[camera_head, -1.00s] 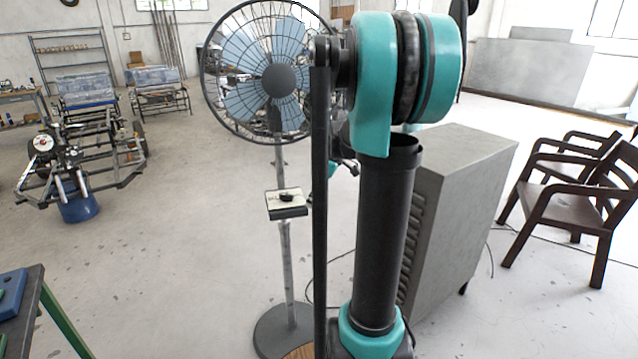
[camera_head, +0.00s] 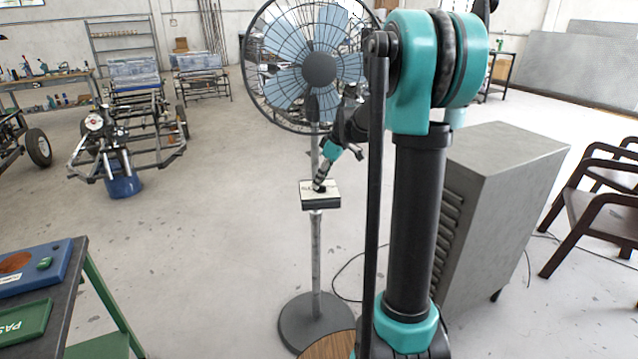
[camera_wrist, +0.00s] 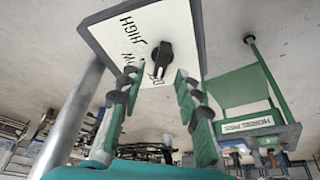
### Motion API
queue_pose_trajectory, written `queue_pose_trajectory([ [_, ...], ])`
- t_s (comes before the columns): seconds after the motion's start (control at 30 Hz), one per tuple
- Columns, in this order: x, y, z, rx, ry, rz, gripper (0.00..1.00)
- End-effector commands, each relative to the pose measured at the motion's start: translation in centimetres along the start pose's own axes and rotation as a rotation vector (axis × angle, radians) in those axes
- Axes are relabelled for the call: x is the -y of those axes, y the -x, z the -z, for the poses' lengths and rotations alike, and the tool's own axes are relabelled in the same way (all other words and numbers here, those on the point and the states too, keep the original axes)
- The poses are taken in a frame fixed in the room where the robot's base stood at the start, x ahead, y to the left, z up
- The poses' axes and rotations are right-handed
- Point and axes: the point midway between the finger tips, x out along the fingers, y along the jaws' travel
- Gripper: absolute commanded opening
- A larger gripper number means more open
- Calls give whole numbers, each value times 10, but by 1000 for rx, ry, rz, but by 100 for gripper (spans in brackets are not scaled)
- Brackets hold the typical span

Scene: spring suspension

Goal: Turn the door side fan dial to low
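The pedestal fan (camera_head: 318,68) stands left of my arm in the head view. Its control box (camera_head: 320,203) is on the pole, with a white top plate. In the wrist view the plate (camera_wrist: 150,28) shows a black dial (camera_wrist: 163,54), the word HIGH, a partly hidden label ending in W, and a partly hidden label beside the dial's lower end. My gripper (camera_wrist: 156,82) is open and empty, its green-padded fingers spread on either side below the dial. In the head view my gripper (camera_head: 322,180) is at the box top; contact cannot be told.
A grey louvred cabinet (camera_head: 500,190) stands right of my arm, with brown chairs (camera_head: 600,200) beyond. A table (camera_head: 62,290) with blue and green panels is at lower left. A wheeled frame (camera_head: 130,150) stands behind it. Floor around the fan's base is mostly clear.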

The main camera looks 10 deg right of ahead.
Motion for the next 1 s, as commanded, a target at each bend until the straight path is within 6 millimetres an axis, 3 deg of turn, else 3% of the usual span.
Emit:
queue_pose_trajectory([
  [0.2,0,-17,-1,0,0,-1,34],
  [0.5,0,-18,-1,0,0,-1,34],
  [0.77,0,-18,-1,0,0,-1,1],
  [1.0,0,-18,-1,0,-2,-1,0],
])
